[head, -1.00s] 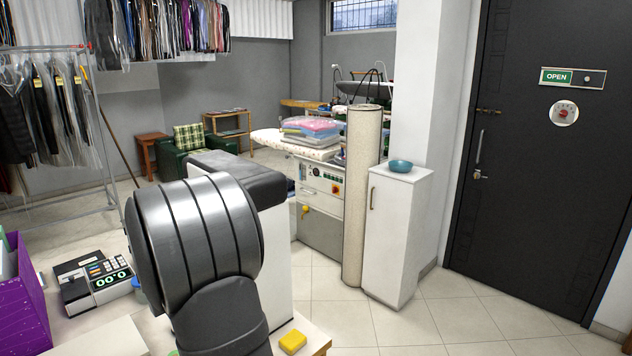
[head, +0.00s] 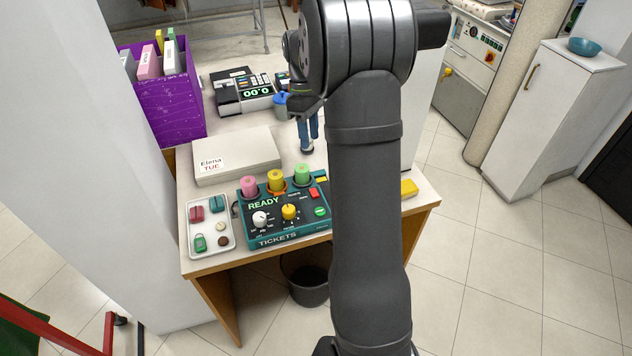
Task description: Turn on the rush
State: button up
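A teal and dark control box (head: 284,214) lettered READY and TICKETS stands on the counter. It has pink, yellow and green round caps along its back, a white knob (head: 260,219), a yellow knob (head: 290,211), a red switch (head: 315,194) and a green button (head: 320,211). I cannot read a rush label on it. My gripper (head: 307,148) seems to point down behind the box, left of my arm, with narrow blue and dark parts near the counter. It is apart from the box. My arm hides much of it, and its opening is unclear.
A tray (head: 231,246) of small items lies left of the box. Behind are a pale case (head: 260,153) labelled Elena TUE, a card terminal (head: 243,91) and a purple bin (head: 190,108). A yellow block (head: 409,188) sits right of my arm. The counter's front edge is close.

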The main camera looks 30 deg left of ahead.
jog(key=w+a+m, duration=0.1)
jog(key=m, duration=0.3)
jog(key=m+g+h, duration=0.1)
jog(key=m, duration=0.4)
send_near(315, 194)
jog(key=x, duration=0.7)
jog(key=shift+f, duration=0.15)
